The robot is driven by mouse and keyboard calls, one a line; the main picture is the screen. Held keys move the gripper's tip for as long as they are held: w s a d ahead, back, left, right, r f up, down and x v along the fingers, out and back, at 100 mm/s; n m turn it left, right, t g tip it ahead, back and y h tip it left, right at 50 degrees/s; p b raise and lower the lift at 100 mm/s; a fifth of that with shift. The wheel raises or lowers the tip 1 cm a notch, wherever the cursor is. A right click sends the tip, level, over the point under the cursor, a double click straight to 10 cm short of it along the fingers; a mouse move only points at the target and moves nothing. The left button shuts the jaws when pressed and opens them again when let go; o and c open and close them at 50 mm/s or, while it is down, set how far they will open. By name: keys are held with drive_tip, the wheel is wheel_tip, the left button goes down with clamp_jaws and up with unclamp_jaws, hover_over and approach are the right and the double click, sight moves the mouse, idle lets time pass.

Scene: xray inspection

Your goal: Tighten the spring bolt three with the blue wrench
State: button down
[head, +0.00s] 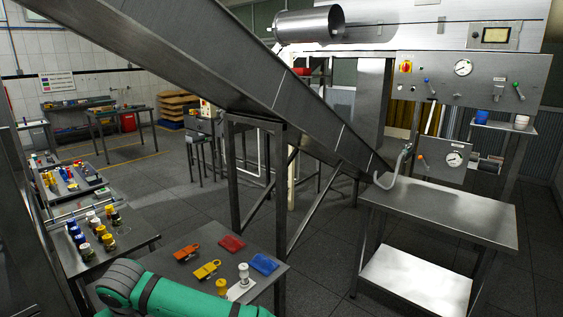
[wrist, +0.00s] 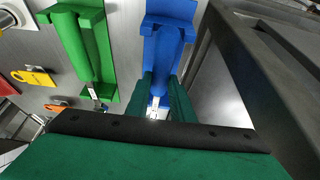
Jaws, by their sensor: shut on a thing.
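The blue wrench (wrist: 168,45), a long blue piece with a small metal end, is in the upper middle of the wrist view. My gripper (wrist: 159,105) has its two green fingers closed around its lower part, beside the metal end. The fingers hide part of it. In the head view only my green arm shows at the bottom edge; my gripper and the blue wrench are out of that view. I cannot pick out spring bolt three in either view.
A similar green piece (wrist: 85,50) lies left of the blue wrench, apart from it. A yellow tag (head: 207,269) and a red tag (head: 231,243) lie on the near table. A dark metal frame (wrist: 265,60) stands close on the right. A steel table (head: 450,210) stands right.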

drive_tip(key=shift+r, duration=2.45)
drive_tip(key=shift+w, duration=0.1)
